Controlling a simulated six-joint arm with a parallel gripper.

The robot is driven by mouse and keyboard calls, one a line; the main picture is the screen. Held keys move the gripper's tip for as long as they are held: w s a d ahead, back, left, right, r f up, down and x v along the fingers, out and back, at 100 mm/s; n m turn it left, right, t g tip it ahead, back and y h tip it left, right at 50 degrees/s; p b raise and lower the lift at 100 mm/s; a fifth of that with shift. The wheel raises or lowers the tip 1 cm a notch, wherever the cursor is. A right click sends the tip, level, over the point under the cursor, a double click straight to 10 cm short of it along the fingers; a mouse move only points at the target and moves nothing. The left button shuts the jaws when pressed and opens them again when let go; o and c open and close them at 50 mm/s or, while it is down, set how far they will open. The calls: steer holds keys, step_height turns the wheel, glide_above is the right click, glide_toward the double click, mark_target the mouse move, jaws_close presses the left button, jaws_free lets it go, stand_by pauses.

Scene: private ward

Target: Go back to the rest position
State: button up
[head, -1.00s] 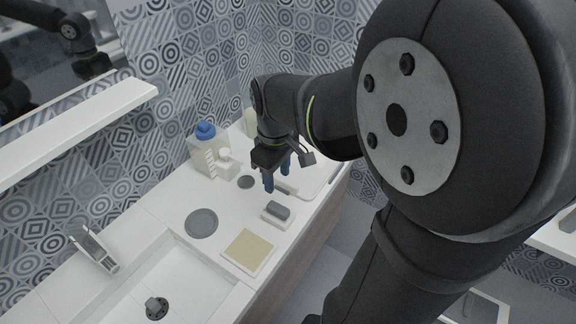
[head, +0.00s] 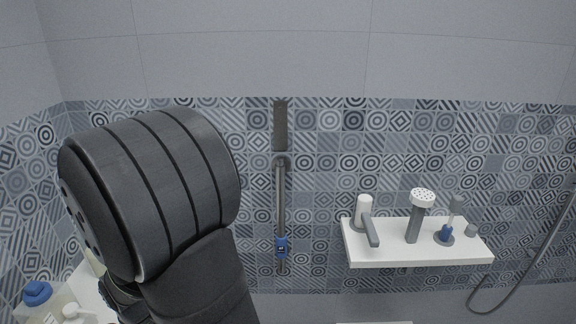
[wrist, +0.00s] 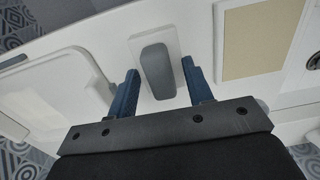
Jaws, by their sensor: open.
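My gripper (wrist: 160,95) shows in the wrist view with its two blue fingers spread apart, open. A grey rounded block (wrist: 157,71) on a white base (wrist: 172,36) lies beyond and between the fingers; the fingers do not clasp it. In the head view my dark arm fills the left side, and the gripper itself is not visible there.
In the wrist view a beige square pad (wrist: 252,40) lies at right and a white tray (wrist: 50,90) at left on the counter. The head view shows a wall shelf (head: 415,244) with bathroom fittings, a vertical rail (head: 281,200), and a blue-capped bottle (head: 38,296) at lower left.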

steer(key=shift+r, duration=0.9)
steer(key=shift+f, duration=0.1)
step_height(320, 180, up, 11)
step_height(320, 180, down, 13)
steer(key=shift+r, duration=0.1)
step_height(320, 180, up, 5)
steer(key=shift+w+f, duration=0.1)
steer(key=w+d+r, duration=0.4)
steer(key=d+r, duration=0.3)
steer(key=d, duration=0.4)
steer(key=w+a+f, duration=0.3)
steer(key=w+a, duration=1.1)
steer(key=a, duration=0.4)
steer(key=shift+s+r, duration=0.1)
